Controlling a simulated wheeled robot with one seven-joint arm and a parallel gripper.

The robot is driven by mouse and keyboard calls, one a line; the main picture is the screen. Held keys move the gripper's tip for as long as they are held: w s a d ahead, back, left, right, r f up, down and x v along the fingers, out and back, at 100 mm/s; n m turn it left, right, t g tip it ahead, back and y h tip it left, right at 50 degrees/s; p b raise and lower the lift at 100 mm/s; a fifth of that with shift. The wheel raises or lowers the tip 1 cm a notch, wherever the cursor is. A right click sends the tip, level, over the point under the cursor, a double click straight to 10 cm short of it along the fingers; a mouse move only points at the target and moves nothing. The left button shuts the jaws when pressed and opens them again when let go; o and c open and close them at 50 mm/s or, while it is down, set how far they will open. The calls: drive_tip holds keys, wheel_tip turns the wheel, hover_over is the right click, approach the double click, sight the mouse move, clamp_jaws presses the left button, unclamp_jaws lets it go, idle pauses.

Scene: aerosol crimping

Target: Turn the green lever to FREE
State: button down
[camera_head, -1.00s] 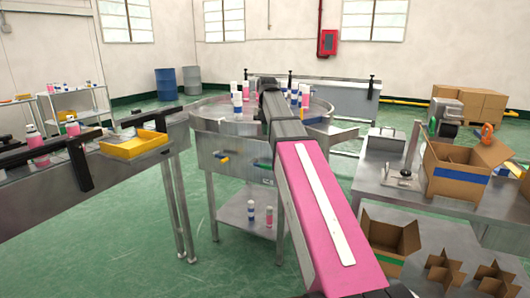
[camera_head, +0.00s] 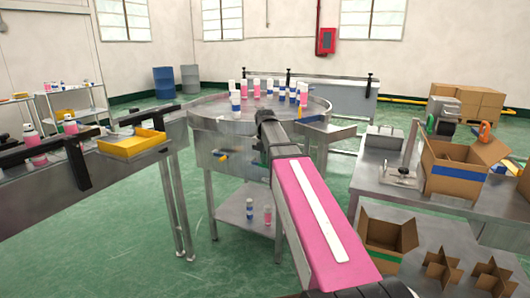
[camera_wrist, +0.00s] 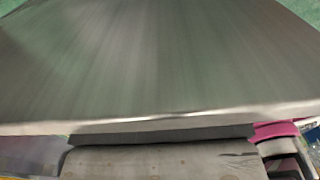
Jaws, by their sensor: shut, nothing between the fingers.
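I cannot make out a green lever in any view. In the head view, a small yellow and blue handle (camera_head: 223,157) sits on the side of the round metal table (camera_head: 205,122), left of my arm. It is too small to read its position or any label. My arm reaches forward over the near rim of that table, its dark end in front of the table. The gripper fingers are hidden behind the arm in the head view, and I cannot pick them out in the wrist view. The wrist view shows a bare grey metal surface (camera_wrist: 160,70) close up.
Several pink and blue cans (camera_head: 270,88) stand on the round table. A yellow tray (camera_head: 130,146) sits on the conveyor at left. At right, a metal bench (camera_head: 380,185) holds an open cardboard box (camera_head: 455,175). Green floor lies between.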

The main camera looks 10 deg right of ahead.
drive_tip(key=shift+f, duration=0.25)
drive_tip(key=shift+f, duration=0.1)
drive_tip(key=shift+s+d+f, duration=0.1)
drive_tip(key=shift+d+f, duration=0.05)
drive_tip(key=shift+f, duration=0.35)
drive_tip(key=shift+s+d+f, duration=0.1)
drive_tip(key=shift+f, duration=0.4)
drive_tip(key=shift+r, duration=0.15)
